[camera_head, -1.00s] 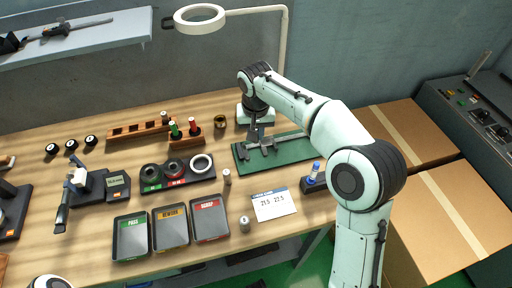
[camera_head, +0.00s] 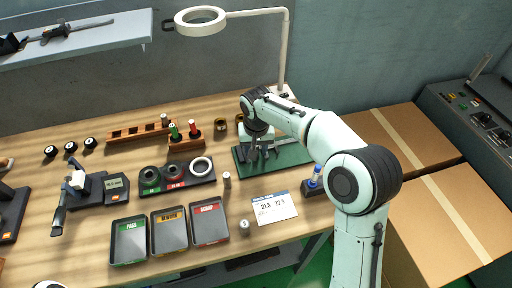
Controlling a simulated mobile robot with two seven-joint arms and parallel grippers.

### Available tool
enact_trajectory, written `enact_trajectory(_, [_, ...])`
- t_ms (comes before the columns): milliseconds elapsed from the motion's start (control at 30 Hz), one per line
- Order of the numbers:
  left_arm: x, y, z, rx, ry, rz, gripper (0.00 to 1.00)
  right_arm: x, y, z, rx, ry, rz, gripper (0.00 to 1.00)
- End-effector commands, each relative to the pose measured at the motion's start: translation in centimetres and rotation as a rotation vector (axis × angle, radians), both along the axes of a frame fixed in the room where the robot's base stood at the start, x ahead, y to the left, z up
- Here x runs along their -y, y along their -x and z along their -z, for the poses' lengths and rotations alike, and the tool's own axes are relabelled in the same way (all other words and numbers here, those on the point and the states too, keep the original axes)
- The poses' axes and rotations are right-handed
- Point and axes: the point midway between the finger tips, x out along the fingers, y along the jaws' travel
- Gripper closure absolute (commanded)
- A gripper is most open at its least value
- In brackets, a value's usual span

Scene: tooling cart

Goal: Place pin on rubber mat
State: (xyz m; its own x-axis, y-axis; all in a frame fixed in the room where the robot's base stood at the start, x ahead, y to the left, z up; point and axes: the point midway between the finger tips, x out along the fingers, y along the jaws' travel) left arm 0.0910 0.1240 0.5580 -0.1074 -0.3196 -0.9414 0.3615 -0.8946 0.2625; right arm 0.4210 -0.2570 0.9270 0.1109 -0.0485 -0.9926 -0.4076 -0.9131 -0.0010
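The green mat (camera_head: 293,155) lies on the bench right of centre, with a grey metal tool (camera_head: 289,141) on it. My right gripper (camera_head: 263,152) points down over the mat's left part. Its dark fingers are small and overlap the tool, so I cannot tell their opening or whether they hold anything. One small silver cylinder, seemingly a pin (camera_head: 227,180), stands left of the mat. Another silver cylinder (camera_head: 245,228) stands near the front edge, right of the trays. My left gripper is out of view; only a pale bit of my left arm shows at the bottom left.
A white card (camera_head: 273,208) and a dark holder with a blue-topped bottle (camera_head: 314,184) lie in front of the mat. Green, yellow and red labelled trays (camera_head: 209,223) stand at the front. A wooden rack (camera_head: 184,143) and a ring holder (camera_head: 176,179) are left. A lamp (camera_head: 286,60) rises behind.

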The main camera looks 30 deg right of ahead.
Motion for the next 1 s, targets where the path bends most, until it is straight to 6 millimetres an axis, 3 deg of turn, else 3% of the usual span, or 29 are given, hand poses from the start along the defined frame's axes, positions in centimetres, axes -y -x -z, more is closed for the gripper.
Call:
enact_trajectory(267, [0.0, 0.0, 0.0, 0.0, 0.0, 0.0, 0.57, 0.0, 0.0, 0.0, -0.001, 0.0, 0.001, 0.55])
enact_trajectory(433, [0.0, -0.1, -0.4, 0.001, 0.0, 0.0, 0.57, 0.0, 0.0, -1.3, 0.003, 0.0, 0.0, 0.55])
enact_trajectory(800, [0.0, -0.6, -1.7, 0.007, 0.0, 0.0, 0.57, -0.4, 0.8, -9.0, 0.003, 0.0, 0.0, 0.55])
enact_trajectory(1000, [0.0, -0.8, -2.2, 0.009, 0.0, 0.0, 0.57, -0.5, 1.2, -11.6, 0.002, 0.001, 0.0, 0.55])
